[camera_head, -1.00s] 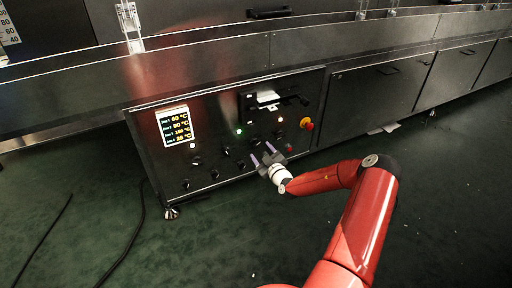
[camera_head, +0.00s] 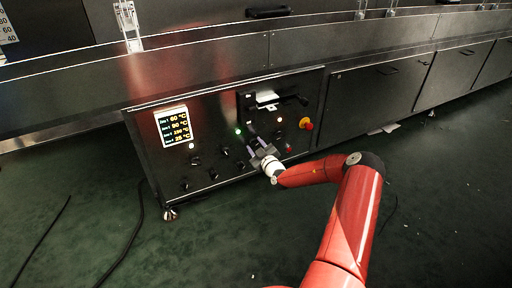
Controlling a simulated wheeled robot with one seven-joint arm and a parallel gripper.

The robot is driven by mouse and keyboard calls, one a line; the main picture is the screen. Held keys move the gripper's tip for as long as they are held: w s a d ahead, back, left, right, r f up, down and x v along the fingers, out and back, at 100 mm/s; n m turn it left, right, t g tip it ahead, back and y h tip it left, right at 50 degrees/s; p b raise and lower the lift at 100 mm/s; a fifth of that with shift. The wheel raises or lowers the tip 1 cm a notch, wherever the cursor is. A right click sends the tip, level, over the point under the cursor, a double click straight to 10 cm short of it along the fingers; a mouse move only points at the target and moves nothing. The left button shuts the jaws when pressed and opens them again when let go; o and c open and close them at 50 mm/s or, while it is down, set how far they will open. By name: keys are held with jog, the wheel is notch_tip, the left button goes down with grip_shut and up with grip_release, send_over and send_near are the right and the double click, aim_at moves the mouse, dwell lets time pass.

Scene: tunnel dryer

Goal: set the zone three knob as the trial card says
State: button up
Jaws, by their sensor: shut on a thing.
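The black control panel (camera_head: 165,165) of the dryer carries several dark knobs, among them a left one (camera_head: 195,160) and a middle one (camera_head: 226,151). No knob labels are readable. A lit display (camera_head: 173,126) lists zone temperatures: 60, 90, a blurred third value that looks like 230, and 25 °C. A white card (camera_head: 267,97) sits at the panel's upper right, its writing unreadable.
A red and yellow emergency stop (camera_head: 307,125) is at the panel's right edge, with a small red button (camera_head: 289,149) below it. A green lamp (camera_head: 238,131) glows left of my fingers. Black cables (camera_head: 125,250) lie on the open green floor.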

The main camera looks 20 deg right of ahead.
jog(key=shift+n+p, duration=0.3)
jog(key=n+p, duration=0.2)
jog(key=shift+a+r+n, duration=0.1)
jog(key=shift+n, duration=0.2)
jog(key=n+p, duration=0.2)
jog(key=n, duration=0.2)
jog(key=shift+a+n+p, duration=0.1)
jog(key=shift+n+p, duration=0.2)
jog(key=n, duration=0.2)
jog(key=n+p, duration=0.1)
jog(key=n, duration=0.1)
jog(key=shift+f, duration=0.3)
jog(key=shift+f+n+p, duration=0.15)
jog(key=shift+n+p, duration=0.35)
jog(key=shift+n, duration=1.4)
jog(key=o, duration=1)
